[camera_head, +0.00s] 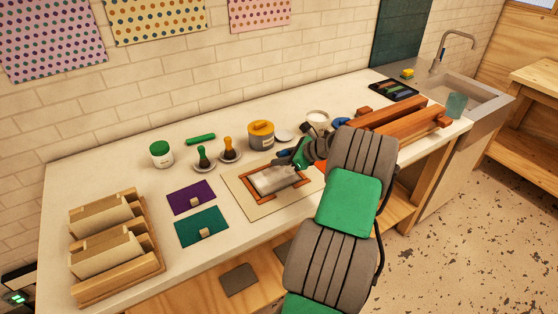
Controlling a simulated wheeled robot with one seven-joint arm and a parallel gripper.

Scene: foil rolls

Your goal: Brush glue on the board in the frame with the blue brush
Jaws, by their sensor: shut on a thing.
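A wooden frame (246,188) lies on a cream mat (243,206) near the middle of the bench. The board (272,180) inside it looks pale grey-white; I cannot tell how much of that is glue. My gripper (288,158) is low over the frame's far right part, shut on what looks like the blue brush (283,154). The brush is small and mostly hidden by the gripper, and I cannot tell whether its bristles touch the board. A white pot (317,117), perhaps of glue, stands behind my gripper.
A green brush (203,154) and an orange brush (228,145) stand in dishes to the left. Wooden bars (405,121) and a sink (462,93) are at right.

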